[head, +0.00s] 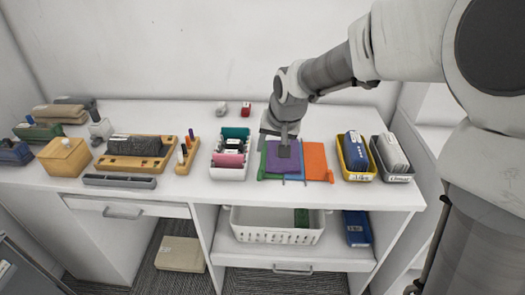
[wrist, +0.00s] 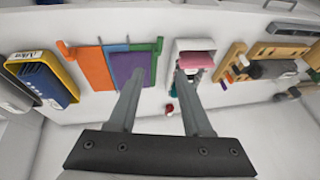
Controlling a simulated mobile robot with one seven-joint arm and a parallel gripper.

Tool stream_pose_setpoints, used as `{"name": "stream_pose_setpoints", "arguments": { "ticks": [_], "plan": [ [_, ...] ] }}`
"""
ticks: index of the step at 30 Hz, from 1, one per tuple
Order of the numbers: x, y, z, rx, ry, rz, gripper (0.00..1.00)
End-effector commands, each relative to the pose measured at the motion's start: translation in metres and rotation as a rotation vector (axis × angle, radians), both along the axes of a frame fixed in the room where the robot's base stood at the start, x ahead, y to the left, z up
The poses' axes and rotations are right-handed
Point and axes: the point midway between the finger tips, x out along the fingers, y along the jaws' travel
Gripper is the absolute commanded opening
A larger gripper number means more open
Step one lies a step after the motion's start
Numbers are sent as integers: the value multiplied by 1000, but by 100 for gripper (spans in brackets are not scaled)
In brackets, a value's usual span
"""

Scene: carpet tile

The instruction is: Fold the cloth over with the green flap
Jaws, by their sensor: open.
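The cloth lies flat on the white table, with side-by-side colour areas. A purple panel (head: 280,163) lies at its left, a narrow blue strip (head: 293,180) in the middle and an orange part (head: 316,161) at the right. The green flap (head: 262,162) shows as a thin strip along the left edge. In the wrist view the order is reversed, with the green flap (wrist: 150,50) right of the purple panel (wrist: 129,66) and orange (wrist: 93,68) at left. My gripper (head: 284,150) is open and empty above the purple area; whether it touches is unclear. Its fingers (wrist: 160,75) show apart in the wrist view.
A white bin (head: 228,173) with coloured items stands close left of the cloth. A yellow bin (head: 356,176) and a grey bin (head: 398,178) stand close right. Two small items (head: 246,108) lie behind. A wooden block holder (head: 135,162) is farther left.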

Motion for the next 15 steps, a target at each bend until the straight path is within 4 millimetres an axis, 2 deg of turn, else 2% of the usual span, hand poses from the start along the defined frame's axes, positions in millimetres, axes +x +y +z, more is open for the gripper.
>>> {"name": "stream_pose_setpoints", "arguments": {
  "ticks": [5,15],
  "plan": [
    [8,4,-22,1,4,2,50],
    [34,16,-84,-1,4,3,50]
  ]
}}
